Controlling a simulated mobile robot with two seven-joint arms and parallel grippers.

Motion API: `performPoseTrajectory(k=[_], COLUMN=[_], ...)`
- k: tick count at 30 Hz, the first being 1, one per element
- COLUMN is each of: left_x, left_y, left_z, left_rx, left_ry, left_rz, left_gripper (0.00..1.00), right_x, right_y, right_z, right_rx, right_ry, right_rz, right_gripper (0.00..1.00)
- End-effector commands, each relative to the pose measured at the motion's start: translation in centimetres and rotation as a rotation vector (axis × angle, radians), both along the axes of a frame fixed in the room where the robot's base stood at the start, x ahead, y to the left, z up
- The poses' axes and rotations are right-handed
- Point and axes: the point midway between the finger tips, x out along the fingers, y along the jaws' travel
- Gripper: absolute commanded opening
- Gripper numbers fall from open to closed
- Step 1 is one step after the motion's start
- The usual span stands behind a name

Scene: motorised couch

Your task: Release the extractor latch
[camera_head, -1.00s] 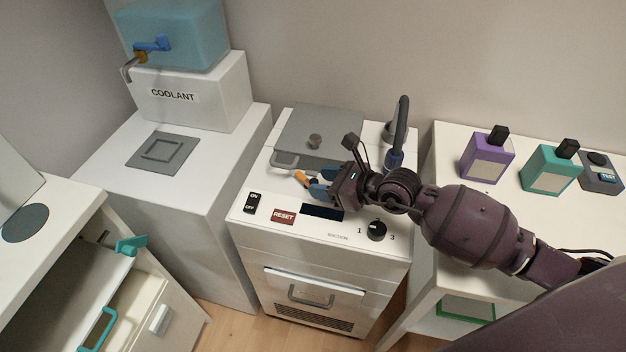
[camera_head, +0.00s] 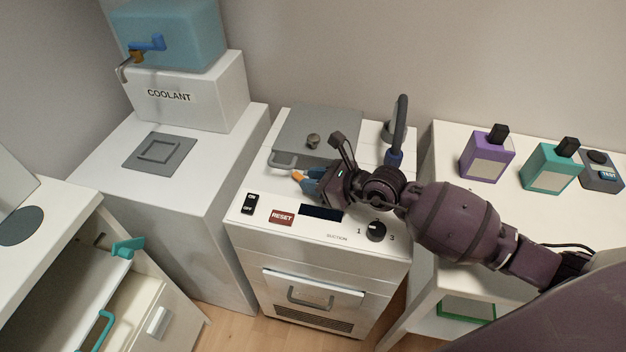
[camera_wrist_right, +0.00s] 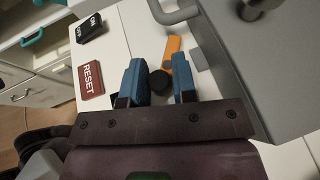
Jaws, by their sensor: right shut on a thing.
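The extractor (camera_head: 320,250) is a white cabinet with a grey lid (camera_head: 325,120) on top. The orange latch lever (camera_head: 298,175) is at the front of the lid, beside the lid's handle (camera_head: 284,161). My right gripper (camera_head: 307,181) comes in from the right with its blue fingers at the latch and is shut on it. In the right wrist view the orange latch (camera_wrist_right: 176,50) shows by the right-hand finger, with a dark round pivot (camera_wrist_right: 160,83) between the fingers. The fingers hide part of the latch in the head view. My left gripper is not in view.
An ON/OFF switch (camera_head: 250,204), a red RESET button (camera_head: 281,217), a dark display (camera_head: 321,213) and a suction dial (camera_head: 375,231) lie in front of the gripper. A dark hose (camera_head: 400,125) stands behind my arm. Bottles (camera_head: 487,158) stand on the right-hand table.

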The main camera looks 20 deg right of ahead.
Motion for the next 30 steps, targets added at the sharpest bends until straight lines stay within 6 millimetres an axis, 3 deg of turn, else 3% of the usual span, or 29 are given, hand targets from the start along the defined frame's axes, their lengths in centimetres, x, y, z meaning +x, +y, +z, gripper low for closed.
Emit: performPoseTrajectory(k=[5,14,22,28,29,30], left_x=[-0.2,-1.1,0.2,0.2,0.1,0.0], left_y=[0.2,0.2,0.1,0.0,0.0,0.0], left_z=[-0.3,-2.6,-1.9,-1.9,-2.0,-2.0], left_rx=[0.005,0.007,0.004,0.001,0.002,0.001], left_ry=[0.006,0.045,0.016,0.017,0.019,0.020], left_rz=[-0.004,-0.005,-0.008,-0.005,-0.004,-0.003], left_gripper=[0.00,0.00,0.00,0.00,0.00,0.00], right_x=[-0.2,-0.1,-0.2,-0.2,-0.2,-0.2], right_y=[0.3,0.2,0.2,0.3,0.3,0.3], right_z=[-0.1,-0.6,-0.2,-0.1,-0.1,-0.1], right_rx=[0.005,0.005,0.007,0.008,0.008,0.008], right_ry=[0.004,0.008,0.006,0.005,0.005,0.005], right_rz=[0.010,0.100,0.135,0.135,0.135,0.135], right_gripper=[0.02,0.03,0.03,0.03,0.30,0.36])
